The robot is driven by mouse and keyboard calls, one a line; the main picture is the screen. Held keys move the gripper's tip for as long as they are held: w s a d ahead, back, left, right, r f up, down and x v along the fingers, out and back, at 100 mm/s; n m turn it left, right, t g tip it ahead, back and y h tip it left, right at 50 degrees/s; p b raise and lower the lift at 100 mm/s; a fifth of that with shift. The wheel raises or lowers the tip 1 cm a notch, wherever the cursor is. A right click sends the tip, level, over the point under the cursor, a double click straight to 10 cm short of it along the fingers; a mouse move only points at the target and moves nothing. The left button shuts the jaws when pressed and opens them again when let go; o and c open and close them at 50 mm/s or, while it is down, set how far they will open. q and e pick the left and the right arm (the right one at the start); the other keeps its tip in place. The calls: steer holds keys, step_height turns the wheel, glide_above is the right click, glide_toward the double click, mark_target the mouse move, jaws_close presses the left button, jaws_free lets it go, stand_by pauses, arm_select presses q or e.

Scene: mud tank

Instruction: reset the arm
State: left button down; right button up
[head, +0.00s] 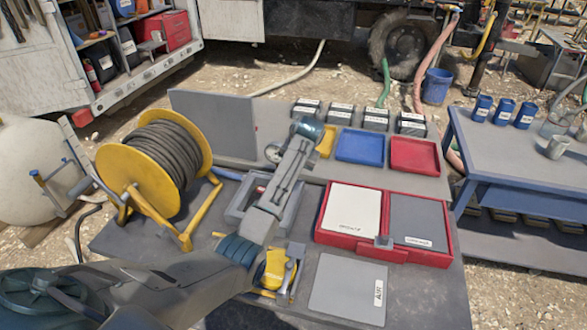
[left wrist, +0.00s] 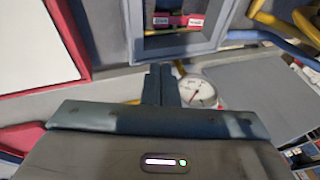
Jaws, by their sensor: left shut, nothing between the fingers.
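My left arm reaches in from the lower left of the head view across the grey work table (head: 430,290). Its wrist end is over the back of the table, and its fingers cannot be made out there. In the left wrist view my left gripper (left wrist: 160,86) is shut and empty, its two dark fingers together. A round white gauge (left wrist: 199,92) appears just right of the fingertips; it also shows left of the wrist in the head view (head: 273,153). My right gripper is not in view.
A yellow cable reel (head: 182,210) stands left of the arm. A grey tray (left wrist: 222,12) is partly hidden by the arm in the head view. A red case (head: 323,237), blue tray (head: 360,147) and red tray (head: 414,155) lie to the right. A blue table (head: 520,185) stands farther right.

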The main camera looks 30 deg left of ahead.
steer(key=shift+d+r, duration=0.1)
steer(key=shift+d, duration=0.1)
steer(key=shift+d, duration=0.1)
